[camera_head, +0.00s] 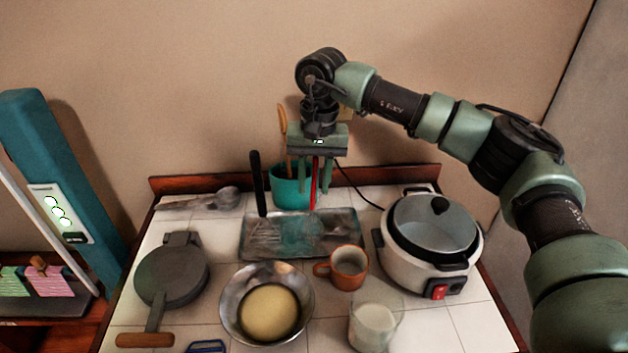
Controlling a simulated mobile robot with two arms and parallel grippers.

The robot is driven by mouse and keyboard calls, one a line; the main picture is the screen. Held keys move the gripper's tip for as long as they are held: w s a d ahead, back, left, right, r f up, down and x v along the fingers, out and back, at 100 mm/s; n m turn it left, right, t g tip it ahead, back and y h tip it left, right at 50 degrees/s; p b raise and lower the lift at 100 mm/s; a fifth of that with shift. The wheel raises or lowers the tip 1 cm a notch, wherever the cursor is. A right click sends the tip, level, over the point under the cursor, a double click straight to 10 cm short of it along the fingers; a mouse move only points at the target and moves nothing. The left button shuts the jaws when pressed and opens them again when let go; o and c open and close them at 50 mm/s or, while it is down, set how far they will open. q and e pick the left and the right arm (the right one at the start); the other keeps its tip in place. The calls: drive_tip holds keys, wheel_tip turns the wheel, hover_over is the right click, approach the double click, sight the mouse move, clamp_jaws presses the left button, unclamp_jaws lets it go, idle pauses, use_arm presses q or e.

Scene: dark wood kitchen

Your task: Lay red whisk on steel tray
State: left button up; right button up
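The steel tray (345,250) lies flat in the middle of the tiled counter. A thin red handle (314,187), which looks like the red whisk, stands nearly upright at the tray's back edge, beside the teal crock (290,190). Its wire end is not clear. My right gripper (315,185) points down behind the tray, with its fingers on both sides of the red handle. Whether they touch it cannot be told. My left gripper is not in view.
A black-handled turner (258,185) leans up from the tray's left part. An orange mug (348,268), steel bowl (267,303) and glass (374,322) stand in front. A rice cooker (430,235) is right, a round iron (172,275) left. Wall behind.

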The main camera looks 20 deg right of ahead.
drive_tip(key=shift+r, duration=0.15)
drive_tip(key=r, duration=0.4)
drive_tip(key=r+b, duration=0.1)
drive_tip(key=r, duration=0.7)
drive_tip(key=shift+s+d+b, duration=0.15)
drive_tip(key=shift+d+b, duration=0.15)
drive_tip(key=shift+b, duration=0.1)
